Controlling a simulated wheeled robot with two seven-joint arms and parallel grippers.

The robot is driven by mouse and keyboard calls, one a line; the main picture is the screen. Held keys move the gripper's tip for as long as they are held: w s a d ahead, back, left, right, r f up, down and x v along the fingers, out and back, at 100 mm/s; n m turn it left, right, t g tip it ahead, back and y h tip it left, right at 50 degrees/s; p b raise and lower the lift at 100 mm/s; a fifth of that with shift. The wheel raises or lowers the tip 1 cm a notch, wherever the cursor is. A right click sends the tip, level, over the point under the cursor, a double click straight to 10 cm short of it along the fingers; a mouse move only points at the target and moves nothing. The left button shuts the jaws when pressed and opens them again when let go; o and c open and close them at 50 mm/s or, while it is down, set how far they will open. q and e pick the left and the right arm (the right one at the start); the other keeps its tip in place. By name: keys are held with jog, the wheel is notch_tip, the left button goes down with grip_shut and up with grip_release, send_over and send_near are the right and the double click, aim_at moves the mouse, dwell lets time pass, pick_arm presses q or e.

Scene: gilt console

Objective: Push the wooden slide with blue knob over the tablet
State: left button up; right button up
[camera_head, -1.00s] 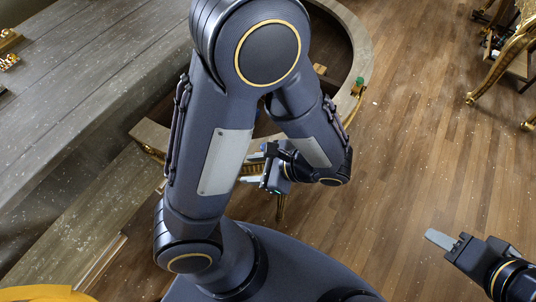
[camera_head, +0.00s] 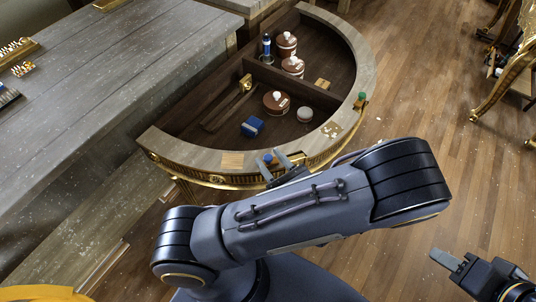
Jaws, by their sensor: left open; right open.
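A small blue spot (camera_head: 268,157), likely the blue knob, shows at the front rim of the half-round console (camera_head: 197,155). The slide under it is mostly hidden by my gripper. My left gripper (camera_head: 271,161) is open at that rim, its grey fingertips on either side of the blue spot; I cannot tell whether they touch it. A pale wooden square (camera_head: 232,160) lies on the rim just left of the gripper. A pale, marked patch (camera_head: 332,130) lies on the rim to the right; I cannot tell which is the tablet. My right gripper (camera_head: 446,260) is open and empty over the floor, lower right.
The console's well holds brown lidded pots (camera_head: 276,102), a blue box (camera_head: 252,126), a white round jar (camera_head: 305,114) and a blue bottle (camera_head: 266,46). A green knob (camera_head: 362,97) stands on the right rim. A grey table (camera_head: 95,85) adjoins at left.

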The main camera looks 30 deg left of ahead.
pick_arm(q)
jog(key=shift+x, duration=0.85)
grip_shut()
